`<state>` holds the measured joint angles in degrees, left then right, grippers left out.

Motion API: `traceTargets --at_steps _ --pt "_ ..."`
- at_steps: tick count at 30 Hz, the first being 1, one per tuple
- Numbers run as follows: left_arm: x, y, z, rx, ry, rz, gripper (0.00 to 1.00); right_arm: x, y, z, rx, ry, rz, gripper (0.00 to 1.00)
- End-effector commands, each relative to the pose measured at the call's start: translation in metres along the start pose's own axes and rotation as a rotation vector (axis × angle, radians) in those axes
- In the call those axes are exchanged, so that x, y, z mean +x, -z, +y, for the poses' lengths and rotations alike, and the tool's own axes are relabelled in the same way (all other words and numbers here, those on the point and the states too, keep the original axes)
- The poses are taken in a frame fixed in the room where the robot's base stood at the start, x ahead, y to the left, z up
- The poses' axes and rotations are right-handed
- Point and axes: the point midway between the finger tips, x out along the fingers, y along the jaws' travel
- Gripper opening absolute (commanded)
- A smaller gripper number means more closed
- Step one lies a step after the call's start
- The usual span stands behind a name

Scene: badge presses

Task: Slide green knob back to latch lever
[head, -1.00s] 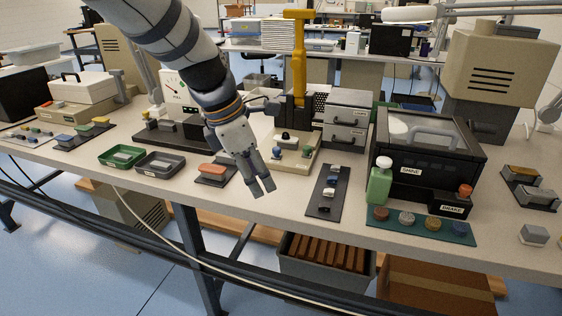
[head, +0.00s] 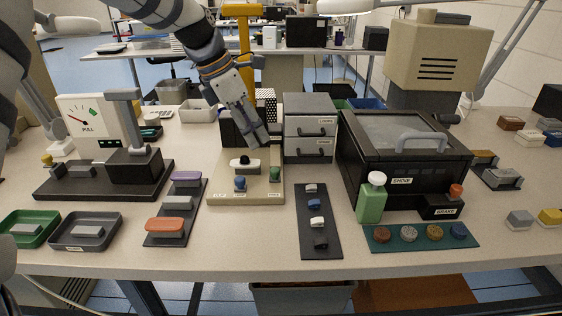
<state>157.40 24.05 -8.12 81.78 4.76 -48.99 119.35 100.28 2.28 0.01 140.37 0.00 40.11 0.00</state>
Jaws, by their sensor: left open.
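The green knob (head: 275,174) sits on the right front of a beige press base (head: 250,196) in the head view. A blue knob (head: 240,184) stands on its left, and a white part with a black top (head: 244,162) lies between and behind them. The yellow press lever (head: 244,50) stands upright at the back, partly hidden by my left arm. My left gripper (head: 258,143) is open and points down above the back of the base, behind the green knob and apart from it. It hides part of the press's dark column. My right gripper is not in view.
Grey drawers (head: 310,128) stand close on the right of the press, with a black lidded box (head: 400,160) beyond. A dark mat (head: 318,222) with small parts lies front right. A purple and orange block rack (head: 176,208) stands left. The table front before the base is clear.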

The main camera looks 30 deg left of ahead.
Motion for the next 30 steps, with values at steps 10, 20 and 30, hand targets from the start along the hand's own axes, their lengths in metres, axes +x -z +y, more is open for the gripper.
traceTargets --at_steps 10,20,30 --pt "0.092 0.004 -0.001 -0.001 0.009 0.01 0.41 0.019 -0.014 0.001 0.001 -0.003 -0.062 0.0" --pt "0.113 0.001 -0.001 0.001 0.002 0.002 0.41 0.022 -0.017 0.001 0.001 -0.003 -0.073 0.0" --pt "0.112 0.001 -0.001 0.001 0.002 0.002 0.0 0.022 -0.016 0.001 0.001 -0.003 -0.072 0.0"
